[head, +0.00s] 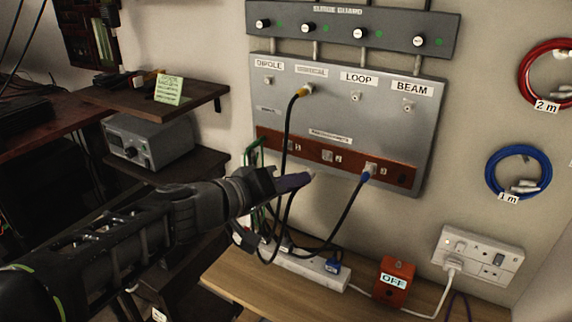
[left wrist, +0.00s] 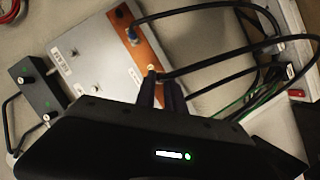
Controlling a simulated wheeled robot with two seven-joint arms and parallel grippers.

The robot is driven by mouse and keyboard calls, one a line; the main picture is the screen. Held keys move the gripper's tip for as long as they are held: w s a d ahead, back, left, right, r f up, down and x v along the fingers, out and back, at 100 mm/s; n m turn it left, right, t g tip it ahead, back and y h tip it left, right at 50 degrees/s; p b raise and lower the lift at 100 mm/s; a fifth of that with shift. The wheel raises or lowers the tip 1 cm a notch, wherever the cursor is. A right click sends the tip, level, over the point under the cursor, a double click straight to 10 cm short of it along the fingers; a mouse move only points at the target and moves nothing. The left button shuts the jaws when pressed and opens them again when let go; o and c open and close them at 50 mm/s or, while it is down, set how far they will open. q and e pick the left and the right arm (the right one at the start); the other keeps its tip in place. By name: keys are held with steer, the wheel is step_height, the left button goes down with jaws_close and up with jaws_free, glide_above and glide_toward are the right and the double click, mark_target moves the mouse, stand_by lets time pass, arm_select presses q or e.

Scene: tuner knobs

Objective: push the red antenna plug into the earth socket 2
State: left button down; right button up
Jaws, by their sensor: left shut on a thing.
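My left gripper (head: 300,179) is shut on the end of a black cable, just in front of and below the earth strip. A small pale tip shows at its fingertips. The fingers hide most of the plug, and I cannot make out red on it. In the left wrist view the fingers (left wrist: 162,88) hold the cable end near the strip (left wrist: 148,47). Earth socket 2 (head: 327,156) is the middle socket on the red-brown strip (head: 402,175) and looks empty. The held plug is apart from it in the head view. My right gripper is not in view.
A blue plug (head: 367,175) sits in the strip's right socket; it also shows in the left wrist view (left wrist: 132,35). A red OFF box (head: 395,282) stands on the bench below.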

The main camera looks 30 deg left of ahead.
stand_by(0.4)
arm_select(q)
steer(key=shift+w+b, duration=1.5)
steer(key=shift+w, duration=1.4)
steer(key=shift+b, duration=0.85)
steer(key=shift+w, duration=0.85)
steer(key=c, duration=1.3)
jaws_free()
steer(key=shift+a, duration=0.1)
steer(key=shift+c, duration=0.2)
